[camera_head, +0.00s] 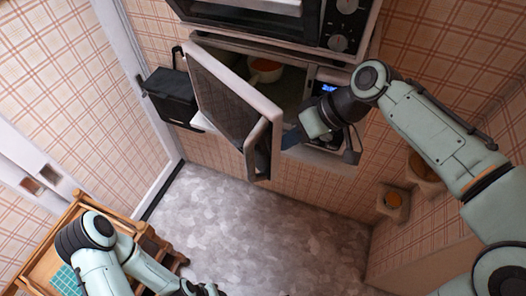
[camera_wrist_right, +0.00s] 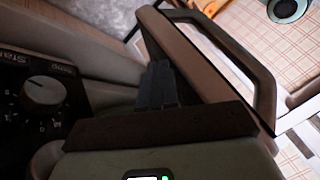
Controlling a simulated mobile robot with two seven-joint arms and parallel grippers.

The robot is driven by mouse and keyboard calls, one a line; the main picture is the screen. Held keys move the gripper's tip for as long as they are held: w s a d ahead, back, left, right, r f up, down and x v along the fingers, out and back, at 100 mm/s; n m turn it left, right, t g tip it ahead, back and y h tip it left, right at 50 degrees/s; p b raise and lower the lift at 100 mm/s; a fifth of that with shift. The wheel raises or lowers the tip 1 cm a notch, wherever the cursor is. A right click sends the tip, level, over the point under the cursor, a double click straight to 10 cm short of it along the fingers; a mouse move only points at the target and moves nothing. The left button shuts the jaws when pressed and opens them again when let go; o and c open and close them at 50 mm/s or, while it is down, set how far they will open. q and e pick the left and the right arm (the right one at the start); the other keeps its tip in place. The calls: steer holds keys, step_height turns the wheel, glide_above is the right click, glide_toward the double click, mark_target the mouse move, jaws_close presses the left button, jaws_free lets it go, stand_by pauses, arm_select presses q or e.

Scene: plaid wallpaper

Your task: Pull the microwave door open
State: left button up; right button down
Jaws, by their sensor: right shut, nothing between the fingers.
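The microwave (camera_head: 320,75) stands below an oven. Its door (camera_head: 222,92) is swung out to the left, part way open, so the interior shows. The door's handle (camera_head: 258,150) is a loop on its free edge. My right gripper (camera_head: 291,138) is shut and empty, just right of the door's free edge, on the opening side. In the right wrist view its fingertips (camera_wrist_right: 158,85) are beside the door edge, and the handle (camera_wrist_right: 262,85) is to the right; I cannot tell if they touch. My left gripper (camera_head: 200,289) is low in the head view, its fingers unclear.
An orange-filled bowl (camera_head: 265,70) sits inside the microwave. The oven (camera_head: 290,18) is above it. A black box (camera_head: 170,97) hangs on the wall left of the door. A wooden cart (camera_head: 45,262) is at lower left. The grey floor (camera_head: 260,230) is clear.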

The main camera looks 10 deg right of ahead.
mark_target(261, 154)
steer(key=x, duration=0.4)
steer(key=shift+w, duration=0.1)
steer(key=shift+s+a+r, duration=0.1)
steer(key=shift+s+a, duration=0.15)
steer(key=shift+a, duration=0.35)
steer(key=shift+s+a+r, duration=0.15)
steer(key=shift+s+a, duration=0.1)
steer(key=shift+a, duration=0.3)
steer(key=shift+s+a, duration=0.1)
steer(key=shift+a, duration=0.55)
